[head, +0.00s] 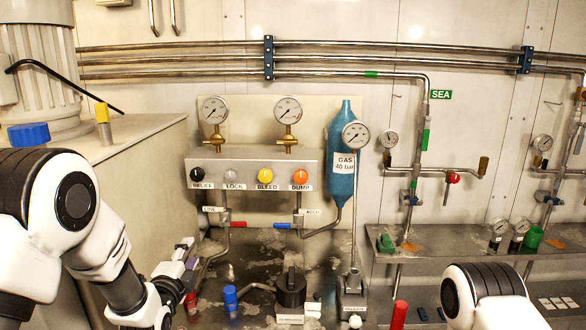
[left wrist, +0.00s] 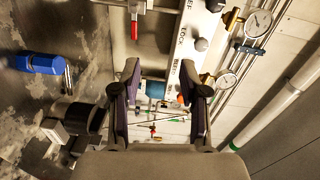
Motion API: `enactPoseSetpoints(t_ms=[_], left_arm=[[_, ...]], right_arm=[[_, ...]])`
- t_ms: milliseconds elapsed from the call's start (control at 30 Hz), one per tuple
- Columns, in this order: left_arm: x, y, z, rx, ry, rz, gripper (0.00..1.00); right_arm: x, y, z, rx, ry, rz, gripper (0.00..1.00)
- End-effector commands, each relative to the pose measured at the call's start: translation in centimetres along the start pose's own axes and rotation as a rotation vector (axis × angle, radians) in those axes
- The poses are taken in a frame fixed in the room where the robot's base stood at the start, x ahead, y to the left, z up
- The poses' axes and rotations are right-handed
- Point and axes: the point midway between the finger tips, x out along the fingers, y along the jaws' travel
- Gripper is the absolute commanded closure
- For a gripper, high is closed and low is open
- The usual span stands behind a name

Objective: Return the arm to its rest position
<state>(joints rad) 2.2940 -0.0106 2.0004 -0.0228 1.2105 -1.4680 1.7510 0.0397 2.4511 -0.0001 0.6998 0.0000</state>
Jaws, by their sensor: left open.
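My left arm comes in from the left in the head view, bent at a black and white joint. Its gripper (head: 182,262) is at the lower left of the valve panel (head: 254,168), in front of the metal worktop. In the left wrist view the two fingers of this gripper (left wrist: 160,84) stand apart with nothing held between them. The panel's knobs and gauges show beyond the fingers there. Of my right arm, only a white and black link shows at the lower right of the head view; its gripper is out of view.
A blue gas bottle (head: 341,150) hangs right of the panel. A red-handled valve (head: 237,224), a blue-capped fitting (head: 230,296) and a black cylinder (head: 291,287) are near the left gripper. A pale cabinet (head: 130,140) stands at left. A metal shelf (head: 460,240) runs along the right.

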Motion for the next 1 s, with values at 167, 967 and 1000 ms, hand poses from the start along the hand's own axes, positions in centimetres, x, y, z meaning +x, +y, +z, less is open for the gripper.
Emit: enactPoseSetpoints(t_ms=[167,967,1000], left_arm=[[-1.2,4.7,0.6,-0.106,-0.02,0.107,0.56],[-36.2,40.0,3.8,-1.168,-1.068,1.045,0.56],[-37.9,40.4,3.8,-1.192,-1.134,1.058,0.56]], right_arm=[[0.4,0.0,0.0,0.001,0.001,0.0,0.6],[3.0,0.0,0.0,0.0,0.0,0.0,0.6],[3.0,0.0,0.0,0.0,0.0,0.0,0.6]])
